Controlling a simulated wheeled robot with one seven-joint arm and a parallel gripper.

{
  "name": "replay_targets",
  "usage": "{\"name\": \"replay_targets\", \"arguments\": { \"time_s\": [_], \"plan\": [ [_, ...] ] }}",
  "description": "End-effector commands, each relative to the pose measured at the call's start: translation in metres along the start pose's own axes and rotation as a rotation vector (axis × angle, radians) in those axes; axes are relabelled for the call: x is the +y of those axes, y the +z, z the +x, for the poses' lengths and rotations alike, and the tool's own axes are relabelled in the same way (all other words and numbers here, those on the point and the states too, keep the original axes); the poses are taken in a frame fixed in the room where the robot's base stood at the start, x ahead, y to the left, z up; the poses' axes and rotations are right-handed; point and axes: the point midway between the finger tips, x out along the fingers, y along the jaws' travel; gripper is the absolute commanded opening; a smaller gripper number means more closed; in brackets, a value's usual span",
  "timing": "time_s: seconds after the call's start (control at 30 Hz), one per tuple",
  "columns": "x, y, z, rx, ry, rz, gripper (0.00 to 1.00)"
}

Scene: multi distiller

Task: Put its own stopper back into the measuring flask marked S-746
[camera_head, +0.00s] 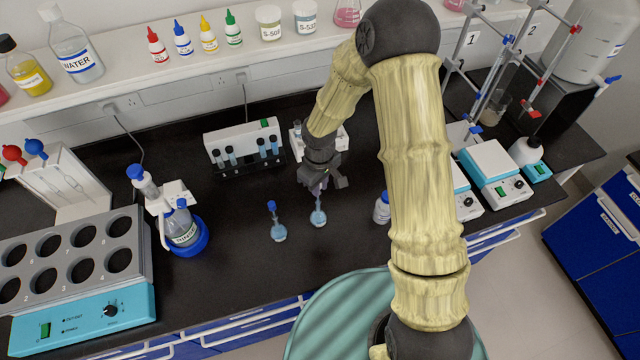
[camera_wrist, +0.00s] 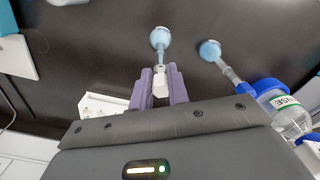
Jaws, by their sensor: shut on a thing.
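My gripper (camera_head: 322,187) points down over a small measuring flask with pale blue liquid (camera_head: 318,217). In the wrist view its purple fingers (camera_wrist: 160,88) are shut on a small white piece (camera_wrist: 160,82), which looks like a stopper. The piece lines up with that flask's neck (camera_wrist: 160,52); I cannot tell whether it is seated in the neck or just above it. A second measuring flask (camera_head: 279,231) stands to the left with a blue stopper (camera_head: 272,205) on top; it also shows in the wrist view (camera_wrist: 210,50). No S-746 marking is readable on either flask.
A rinse bottle in a blue base (camera_head: 184,232) stands left of the flasks. A vial rack (camera_head: 243,150) and a white tray (camera_head: 297,143) stand behind. A small bottle (camera_head: 382,209) and stirrers (camera_head: 494,172) are to the right. The black bench in front is clear.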

Motion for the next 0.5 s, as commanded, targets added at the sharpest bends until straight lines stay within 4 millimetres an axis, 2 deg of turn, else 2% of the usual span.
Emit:
{"name": "replay_targets", "arguments": {
  "time_s": [0.5],
  "plan": [
    [-0.0002,0.0000,0.0073,0.000,0.000,0.000,0.00]
  ]
}}
